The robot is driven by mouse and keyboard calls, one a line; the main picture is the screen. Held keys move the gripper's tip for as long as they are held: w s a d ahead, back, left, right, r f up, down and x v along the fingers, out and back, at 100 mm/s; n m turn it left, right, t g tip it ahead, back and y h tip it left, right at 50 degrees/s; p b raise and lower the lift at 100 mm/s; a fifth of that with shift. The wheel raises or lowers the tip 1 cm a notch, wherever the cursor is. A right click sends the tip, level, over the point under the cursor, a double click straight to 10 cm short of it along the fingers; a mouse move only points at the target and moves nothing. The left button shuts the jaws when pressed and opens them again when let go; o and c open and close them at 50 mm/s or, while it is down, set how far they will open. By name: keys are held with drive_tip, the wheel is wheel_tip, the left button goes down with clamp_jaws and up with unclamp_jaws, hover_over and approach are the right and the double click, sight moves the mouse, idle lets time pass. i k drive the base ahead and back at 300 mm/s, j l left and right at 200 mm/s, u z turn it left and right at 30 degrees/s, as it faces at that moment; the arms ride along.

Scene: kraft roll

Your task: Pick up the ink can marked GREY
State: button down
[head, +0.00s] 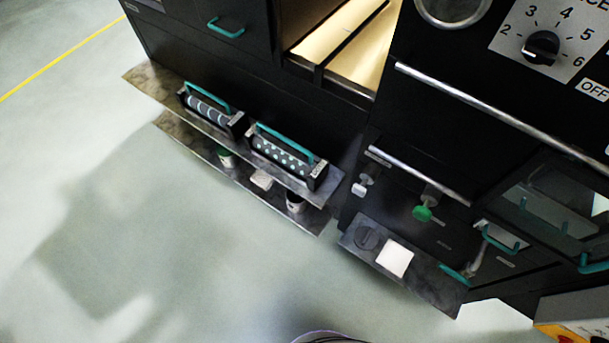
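Two small can-like containers stand on the lower shelf (240,178) of the dark machine in the head view. One has a green top (226,158). The other, a can with a dark top and a pale side (296,204), stands near the shelf's right end. I cannot read a marking on either, so I cannot tell which is the GREY ink can. The upper shelf partly hides both. My gripper is not in view. A curved rim shows at the bottom edge, too little of it to identify.
A pale block (261,180) lies between the cans. The upper shelf (150,84) above holds a striped roller (207,110) and a dotted roller (278,153) with teal handles. A ledge (434,283) with a white pad (394,260) juts out at right. Floor in front is clear.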

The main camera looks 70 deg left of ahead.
sight(296, 204)
drive_tip(key=u, duration=2.55)
drive_tip(key=i+l+z, duration=0.1)
drive_tip(key=i, duration=0.35)
drive_tip(key=i+l, duration=0.25)
drive_tip(key=i, duration=0.2)
drive_tip(key=z, duration=0.05)
